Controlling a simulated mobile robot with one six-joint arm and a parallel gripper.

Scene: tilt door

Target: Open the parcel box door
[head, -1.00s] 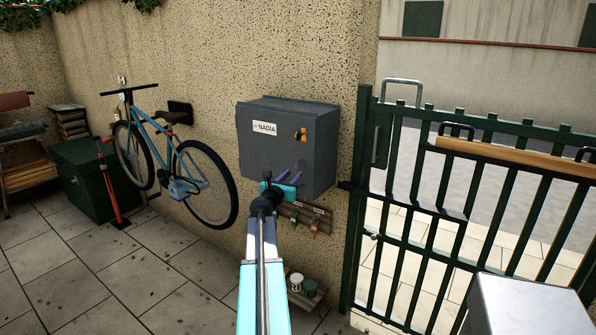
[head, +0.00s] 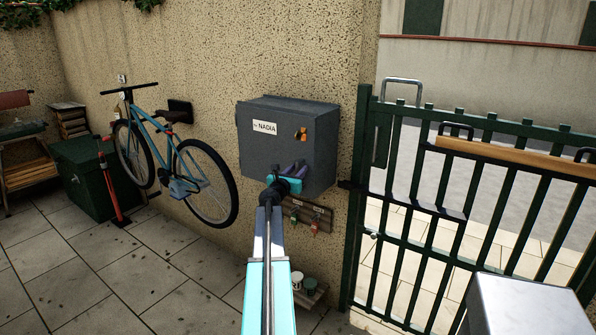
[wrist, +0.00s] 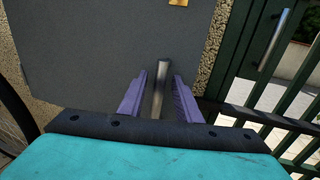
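The dark grey parcel box (head: 255,165) is fixed to the speckled wall, with a white "NADIA" label (head: 264,128) and a small brass-orange fitting (head: 300,134) on its front. The door (wrist: 80,60) fills much of the wrist view and looks closed. A metal bar handle (wrist: 159,88) stands between the purple fingers of my gripper (wrist: 158,95), with a gap showing on each side. In the head view my gripper (head: 293,170) is at the lower right of the box front and hides the handle there. The fingers are open.
A green barred gate (head: 420,220) stands right of the box. A key rack (head: 307,213) hangs just below the box, with pots (head: 304,284) lower down. A blue bicycle (head: 180,160) leans at the wall on the left. Paving in front is clear.

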